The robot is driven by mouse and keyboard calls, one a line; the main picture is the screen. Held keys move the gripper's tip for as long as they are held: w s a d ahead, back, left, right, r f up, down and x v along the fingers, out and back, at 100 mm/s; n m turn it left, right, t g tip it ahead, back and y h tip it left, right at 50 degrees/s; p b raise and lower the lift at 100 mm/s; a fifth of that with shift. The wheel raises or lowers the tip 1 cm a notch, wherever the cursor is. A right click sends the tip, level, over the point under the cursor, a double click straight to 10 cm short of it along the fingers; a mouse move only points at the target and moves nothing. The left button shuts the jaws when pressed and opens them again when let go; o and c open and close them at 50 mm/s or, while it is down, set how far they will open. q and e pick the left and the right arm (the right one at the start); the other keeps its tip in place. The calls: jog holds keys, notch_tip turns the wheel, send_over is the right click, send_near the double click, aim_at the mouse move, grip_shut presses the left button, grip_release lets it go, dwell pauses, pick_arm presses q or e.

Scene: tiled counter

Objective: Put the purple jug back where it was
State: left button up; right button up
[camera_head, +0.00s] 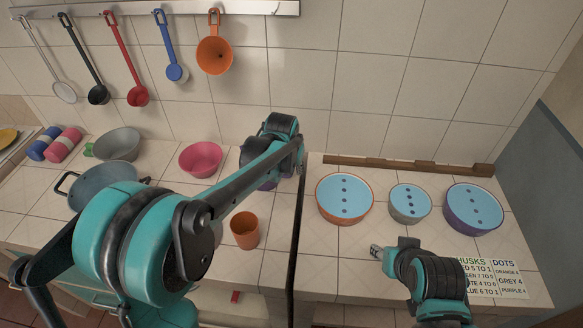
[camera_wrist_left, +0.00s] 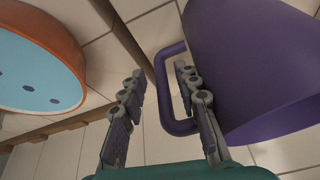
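The purple jug (camera_wrist_left: 235,70) fills the right of the left wrist view, with its loop handle (camera_wrist_left: 164,85) facing my left gripper (camera_wrist_left: 160,80). That gripper is open, its fingers apart on either side of the handle's outer bar. The right finger overlaps the loop; I cannot tell whether it touches. In the head view the jug (camera_head: 266,185) is mostly hidden behind my left arm, on the counter left of the black divider. My right gripper (camera_head: 376,251) is low over the right counter, empty; its finger gap is too small to judge.
Orange (camera_head: 344,197), grey (camera_head: 409,203) and purple (camera_head: 473,208) blue-topped drums with dots stand right of the divider (camera_head: 296,225). A printed sheet (camera_head: 490,278) lies in front. Left are a pink bowl (camera_head: 201,159), orange cup (camera_head: 245,230) and pots. Ladles hang above.

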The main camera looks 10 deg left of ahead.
pick_arm(q)
jog(key=p+v, duration=0.3)
jog(key=v, duration=0.7)
jog(key=s+a+t, duration=0.1)
jog(key=s+a, duration=0.2)
jog(key=s, duration=0.4)
jog(key=s+a+f+n, duration=0.1)
jog(key=s+a, duration=0.2)
jog(key=s, duration=0.5)
jog(key=s+a+n+t, duration=0.1)
jog(key=s+a, duration=0.2)
jog(key=s, duration=0.5)
jog(key=shift+a+f+t+p, duration=0.25)
jog(key=shift+a+t+p, duration=0.05)
